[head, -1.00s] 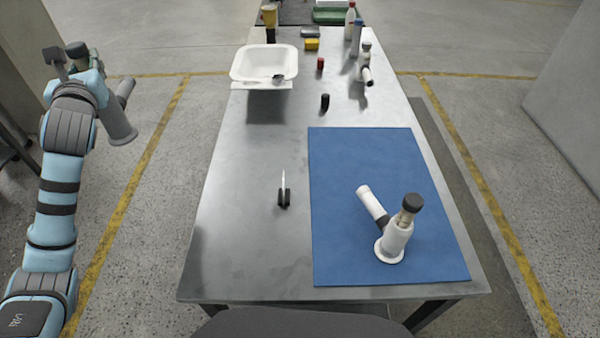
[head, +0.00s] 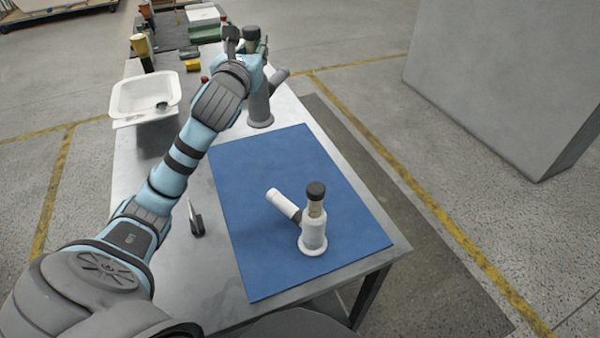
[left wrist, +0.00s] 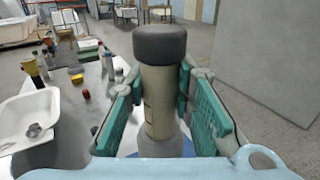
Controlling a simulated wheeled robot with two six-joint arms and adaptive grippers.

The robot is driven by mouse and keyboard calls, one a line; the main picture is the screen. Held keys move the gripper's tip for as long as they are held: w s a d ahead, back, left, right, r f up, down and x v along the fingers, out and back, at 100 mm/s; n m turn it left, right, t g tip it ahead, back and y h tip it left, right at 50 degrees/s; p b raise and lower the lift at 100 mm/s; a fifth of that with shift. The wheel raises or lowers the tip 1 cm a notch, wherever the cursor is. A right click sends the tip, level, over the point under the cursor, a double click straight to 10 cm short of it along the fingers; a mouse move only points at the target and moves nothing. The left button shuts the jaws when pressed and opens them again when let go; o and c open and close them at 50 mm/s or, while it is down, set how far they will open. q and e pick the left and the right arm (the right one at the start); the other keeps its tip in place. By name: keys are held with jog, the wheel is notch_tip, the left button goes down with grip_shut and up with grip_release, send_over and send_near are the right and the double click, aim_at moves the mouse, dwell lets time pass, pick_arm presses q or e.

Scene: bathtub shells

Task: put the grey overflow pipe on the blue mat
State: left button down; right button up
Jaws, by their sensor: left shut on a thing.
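The grey overflow pipe (head: 260,108) has a dark cap, a side branch and a round foot. My left gripper (head: 252,52) is shut on its upper part. In the left wrist view the pipe (left wrist: 158,100) stands between the teal finger pads of the gripper (left wrist: 160,95). In the head view its foot shows just beyond the far edge of the blue mat (head: 260,170); I cannot tell its height above the table. A white overflow pipe (head: 313,235) with a dark cap stands upright on the mat's near part. My right gripper is out of view.
A white basin (head: 145,97) stands at the table's far left. A small dark clip-like thing (head: 196,222) lies left of the mat. Bottles and a yellow block (head: 192,66) are at the back. The mat's far and left parts look clear.

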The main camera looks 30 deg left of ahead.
pick_arm(q)
notch_tip(320, 180, down, 20)
jog(key=b, duration=0.6)
jog(key=shift+r+b, duration=0.25)
jog(key=shift+b, duration=0.15)
jog(key=shift+a, duration=0.1)
jog(key=c, duration=1.8)
grip_release()
jog(key=shift+f, duration=0.1)
jog(key=o, duration=0.4)
jog(key=p+v, duration=0.1)
jog(key=v, duration=1.1)
jog(key=shift+r+p, duration=0.25)
jog(key=shift+p, duration=0.1)
